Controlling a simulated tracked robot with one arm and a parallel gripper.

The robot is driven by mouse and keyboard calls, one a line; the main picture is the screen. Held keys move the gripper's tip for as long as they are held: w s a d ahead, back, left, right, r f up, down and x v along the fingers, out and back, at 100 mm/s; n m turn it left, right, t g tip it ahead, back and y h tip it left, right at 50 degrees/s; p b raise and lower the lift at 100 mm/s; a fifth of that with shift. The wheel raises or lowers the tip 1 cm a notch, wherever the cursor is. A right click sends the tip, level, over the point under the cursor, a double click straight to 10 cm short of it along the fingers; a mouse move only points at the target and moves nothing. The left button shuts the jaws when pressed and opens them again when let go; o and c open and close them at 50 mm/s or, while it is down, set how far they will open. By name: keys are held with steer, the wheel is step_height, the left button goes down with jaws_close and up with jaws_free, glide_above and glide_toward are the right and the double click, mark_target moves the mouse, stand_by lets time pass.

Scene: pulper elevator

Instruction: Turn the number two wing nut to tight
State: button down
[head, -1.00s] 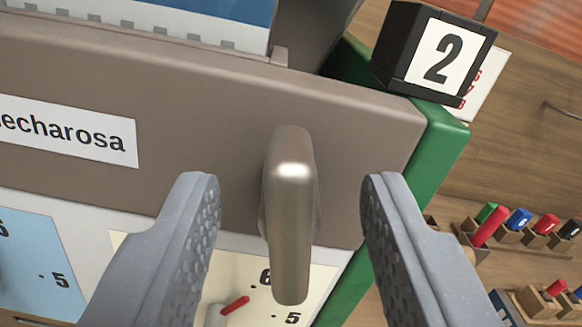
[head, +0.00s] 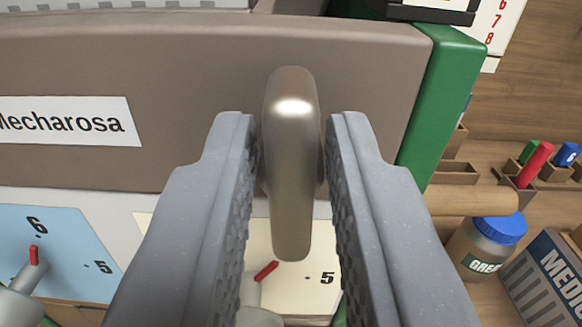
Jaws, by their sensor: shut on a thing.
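The number two wing nut (head: 291,165) is a shiny metal wing seen near edge-on, standing upright on the brown-grey panel (head: 370,90). My gripper (head: 291,150) has one ridged grey finger on each side of it. The fingers are closed in on the wing, which stands between them; a thin gap seems to show at the fingertips, but the contact lower down is hidden. The block that carries the number (head: 432,10) is cut off at the top edge, so its number is out of view.
A label reading "Mecharosa" (head: 62,121) is on the panel at left. Below are a blue dial card (head: 65,250) and a cream dial card (head: 300,285) with red pointers. A green post (head: 445,90) bounds the panel at right. Beyond it are a blue-lidded jar (head: 485,245) and a box (head: 550,275).

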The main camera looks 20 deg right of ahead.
steer(key=shift+m, duration=0.4)
steer(key=c, duration=1.3)
jaws_free()
steer(key=b+v, duration=0.1)
steer(key=v, duration=1.2)
steer(key=shift+s, duration=0.35)
steer(key=shift+a, duration=0.1)
